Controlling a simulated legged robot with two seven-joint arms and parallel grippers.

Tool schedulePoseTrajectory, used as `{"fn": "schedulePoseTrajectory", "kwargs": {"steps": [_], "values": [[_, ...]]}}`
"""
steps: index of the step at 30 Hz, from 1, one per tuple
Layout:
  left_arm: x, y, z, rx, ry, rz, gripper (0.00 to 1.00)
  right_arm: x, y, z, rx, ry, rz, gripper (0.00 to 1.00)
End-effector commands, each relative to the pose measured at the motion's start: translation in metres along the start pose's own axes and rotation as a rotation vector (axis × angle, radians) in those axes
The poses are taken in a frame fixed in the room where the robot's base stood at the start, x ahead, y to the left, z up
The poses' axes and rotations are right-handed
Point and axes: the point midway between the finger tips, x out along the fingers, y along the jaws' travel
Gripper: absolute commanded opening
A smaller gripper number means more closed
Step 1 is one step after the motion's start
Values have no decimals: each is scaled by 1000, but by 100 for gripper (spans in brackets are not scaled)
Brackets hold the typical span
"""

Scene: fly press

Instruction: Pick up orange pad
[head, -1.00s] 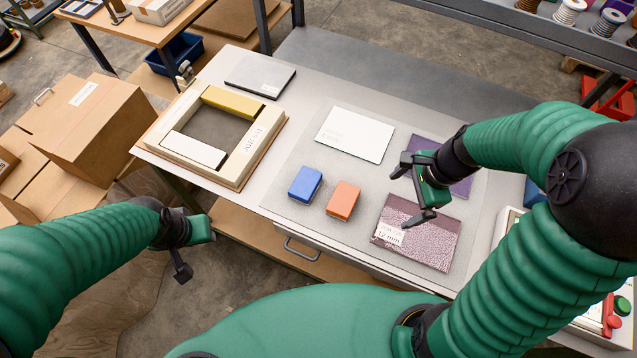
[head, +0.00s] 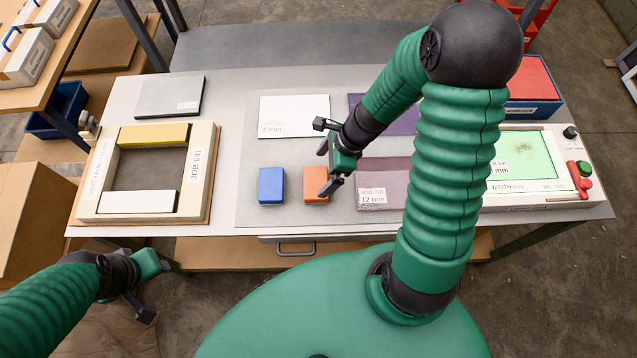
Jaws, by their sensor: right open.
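The orange pad (head: 315,190) is a small block on the grey mat, right of the blue pad (head: 271,186). My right gripper (head: 325,160) is open and empty, over the table at the orange pad's far right side. One of its fingers covers part of the pad's right edge in the picture; I cannot tell whether it touches. My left gripper (head: 147,288) is low at the left, off the table's front edge; whether its jaws are open is unclear.
The mat (head: 252,214) also bears a white plate (head: 294,113) and a mauve 12 mm plate (head: 381,186). A control unit (head: 533,190) with a green screen stands right.

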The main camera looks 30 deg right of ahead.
Motion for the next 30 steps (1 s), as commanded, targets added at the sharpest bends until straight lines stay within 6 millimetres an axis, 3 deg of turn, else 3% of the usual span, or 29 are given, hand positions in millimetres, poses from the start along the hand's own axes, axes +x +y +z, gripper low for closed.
{"fn": "schedulePoseTrajectory", "kwargs": {"steps": [11,19,30], "values": [[13,0,3,-2,0,0,36,55,2,-12,2,-6,5,100],[12,0,3,-1,0,0,36,59,1,-11,2,-1,-1,100],[12,0,3,-2,0,0,36,59,2,-11,1,-2,1,49]]}}
